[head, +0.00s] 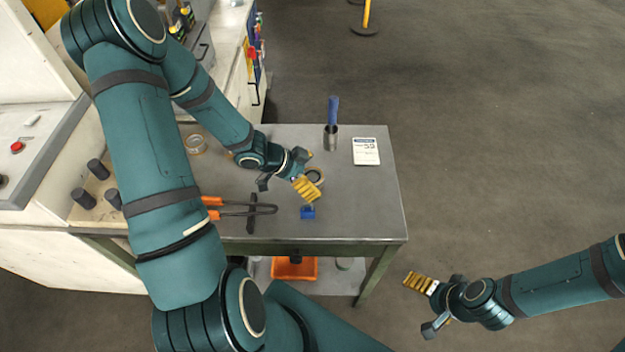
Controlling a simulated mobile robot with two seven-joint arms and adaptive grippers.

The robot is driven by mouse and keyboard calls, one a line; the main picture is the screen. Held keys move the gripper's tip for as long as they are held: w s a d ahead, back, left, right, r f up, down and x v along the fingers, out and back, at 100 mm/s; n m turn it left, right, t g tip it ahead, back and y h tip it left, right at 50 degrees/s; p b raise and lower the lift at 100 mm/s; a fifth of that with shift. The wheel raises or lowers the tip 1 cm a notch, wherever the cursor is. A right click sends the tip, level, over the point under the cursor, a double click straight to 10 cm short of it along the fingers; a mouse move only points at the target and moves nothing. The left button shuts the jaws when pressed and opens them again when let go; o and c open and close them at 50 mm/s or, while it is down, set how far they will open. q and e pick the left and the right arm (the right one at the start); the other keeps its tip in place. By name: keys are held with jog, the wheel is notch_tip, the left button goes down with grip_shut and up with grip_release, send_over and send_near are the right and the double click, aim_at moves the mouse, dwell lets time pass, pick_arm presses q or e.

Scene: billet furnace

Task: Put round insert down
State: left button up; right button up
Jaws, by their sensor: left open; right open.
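A round insert (317,173), a small tan ring with a dark centre, appears on the grey worktable (360,205), just right of my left gripper. My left gripper (284,187) is low over the table, with its fingers spread apart and nothing seen between them. Its yellow-padded finger covers part of the ring; whether they touch I cannot tell. My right gripper (423,306) is open and empty over the floor, right of and below the table.
Orange-handled tongs (238,207), a tape-like roll (195,144) and a blue block (307,212) lie around. An orange bin (294,268) sits below. The table's right side is clear.

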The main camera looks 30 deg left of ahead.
pick_arm(q)
jog(key=c, duration=1.4)
